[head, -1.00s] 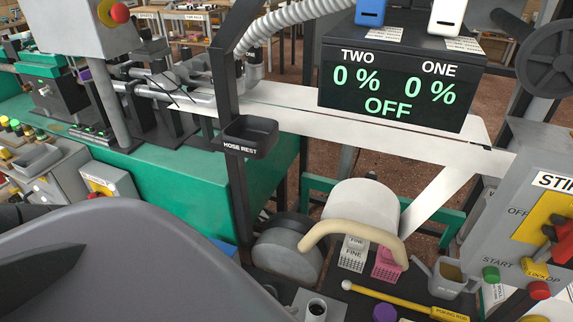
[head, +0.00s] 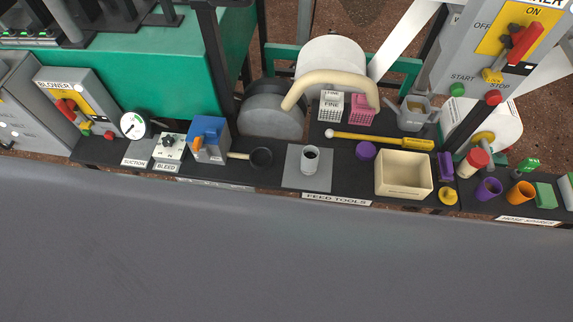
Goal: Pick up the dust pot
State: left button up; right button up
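No label reading "dust pot" is legible. A small grey open-topped pot (head: 310,159) stands upright on a grey square plate (head: 292,180) in the middle of the black tool shelf in the head view. A small dark round pan (head: 261,158) with a pale handle lies to its left. Purple (head: 488,188) and orange (head: 521,192) cups stand at the right. I cannot tell for sure which one is the dust pot. Neither of my grippers is in view.
A cream open bin (head: 404,192), a yellow rod (head: 385,141), a purple knob (head: 365,151) and a grey jug (head: 412,116) crowd the shelf right of the pot. A blue box (head: 209,138) stands left. A curved beige hose (head: 335,78) arches behind.

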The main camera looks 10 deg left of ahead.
aim_at(310, 155)
jog(key=z, duration=0.9)
jog(key=k, duration=0.55)
